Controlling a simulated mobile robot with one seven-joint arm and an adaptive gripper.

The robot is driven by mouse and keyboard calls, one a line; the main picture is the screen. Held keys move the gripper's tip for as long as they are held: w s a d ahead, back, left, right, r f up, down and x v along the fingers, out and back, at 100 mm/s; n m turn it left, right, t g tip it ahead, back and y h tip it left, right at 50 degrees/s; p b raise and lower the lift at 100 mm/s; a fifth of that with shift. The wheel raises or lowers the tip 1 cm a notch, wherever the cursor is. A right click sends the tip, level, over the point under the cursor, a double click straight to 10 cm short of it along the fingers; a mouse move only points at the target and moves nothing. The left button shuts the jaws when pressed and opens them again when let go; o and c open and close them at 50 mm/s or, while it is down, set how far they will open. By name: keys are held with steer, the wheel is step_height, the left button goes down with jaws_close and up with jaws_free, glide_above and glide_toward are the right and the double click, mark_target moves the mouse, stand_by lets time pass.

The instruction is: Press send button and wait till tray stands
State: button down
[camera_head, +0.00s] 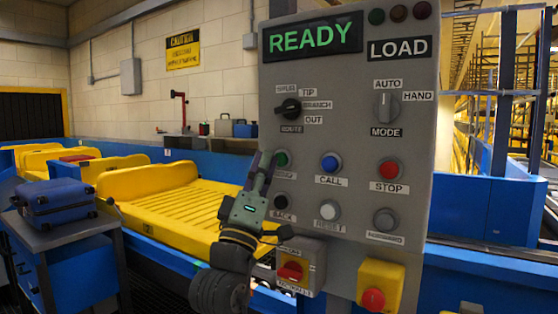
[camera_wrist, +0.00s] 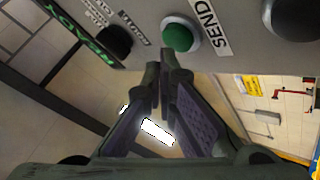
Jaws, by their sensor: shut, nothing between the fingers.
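A grey control panel (camera_head: 345,120) stands at the right with a green READY display (camera_head: 312,39) and a LOAD sign (camera_head: 399,48). The green button (camera_head: 282,158) is on its left side; in the wrist view the green button (camera_wrist: 178,36) has the SEND label (camera_wrist: 209,26) beside it. My gripper (camera_head: 263,161) is shut and empty, its tips just left of the button. In the wrist view my gripper (camera_wrist: 160,72) has its tips just below the button, with a small visible gap. A yellow tray (camera_head: 145,219) lies on the conveyor behind my arm, empty where visible.
Nearby on the panel are a black BACK button (camera_head: 281,201), a blue CALL button (camera_head: 331,162), a red STOP button (camera_head: 389,170) and a black selector knob (camera_head: 289,109). A blue suitcase (camera_head: 55,203) lies on a cart at the left. More yellow trays stand farther back.

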steer(key=shift+w+d, duration=0.4)
steer(key=shift+w, duration=0.1)
stand_by(0.8)
stand_by(0.4)
steer(key=shift+s+a, duration=0.55)
steer(key=shift+s, duration=0.2)
